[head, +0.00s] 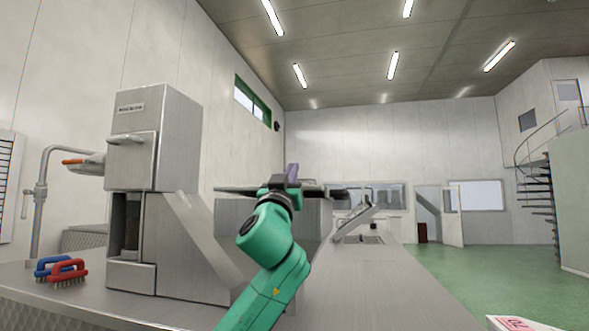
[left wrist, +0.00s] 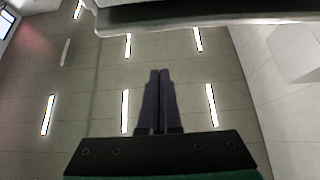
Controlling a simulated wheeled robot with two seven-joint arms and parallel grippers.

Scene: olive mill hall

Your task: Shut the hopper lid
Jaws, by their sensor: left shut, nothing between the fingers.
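A flat dark panel, which looks like the hopper lid (head: 236,190), shows nearly edge-on above a grey steel box, apparently the hopper (head: 312,215). Its exact angle is hard to tell. My left gripper (head: 292,170) is at the panel in the head view, its purple fingers pointing up; my green arm hides part of the panel and box. In the left wrist view the fingers (left wrist: 159,75) are together and empty, with the ceiling behind them. A dark-edged slab (left wrist: 200,14) crosses the top of that view, apart from the fingertips. My right gripper is not in view.
A tall steel machine (head: 152,140) with a sloping chute stands left of my arm. Blue (head: 54,264) and red (head: 66,271) brushes lie on the steel counter (head: 365,290). A tilted metal piece (head: 354,217) stands farther along it. Green floor (head: 480,265) is open at right.

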